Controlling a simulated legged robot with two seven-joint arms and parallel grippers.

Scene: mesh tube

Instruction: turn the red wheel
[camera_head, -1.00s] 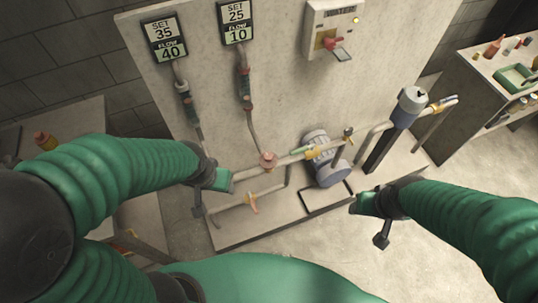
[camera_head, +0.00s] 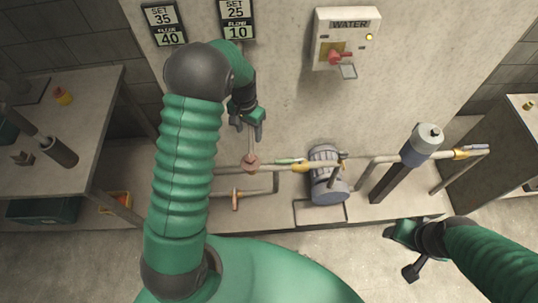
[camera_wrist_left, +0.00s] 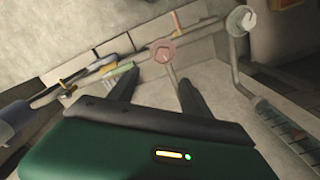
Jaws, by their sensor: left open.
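The red wheel (camera_head: 250,163), a dull pinkish-red round handwheel, sits on the pipe low in front of the panel. It also shows in the left wrist view (camera_wrist_left: 162,51), beyond and between the finger tips. My left gripper (camera_head: 248,130) is open and empty, pointing down just above and behind the wheel in the head view, apart from it. Its two dark fingers (camera_wrist_left: 158,84) are spread in the left wrist view. My right gripper (camera_head: 393,233) is at the lower right, far from the wheel; its jaw opening is not clear.
A grey pump (camera_head: 326,175) and a blue-grey-topped post (camera_head: 422,145) stand right of the wheel. An orange-handled valve (camera_head: 235,200) is on the lower pipe. The water box (camera_head: 345,40) with a red switch hangs on the panel. A side table (camera_head: 85,110) stands at left.

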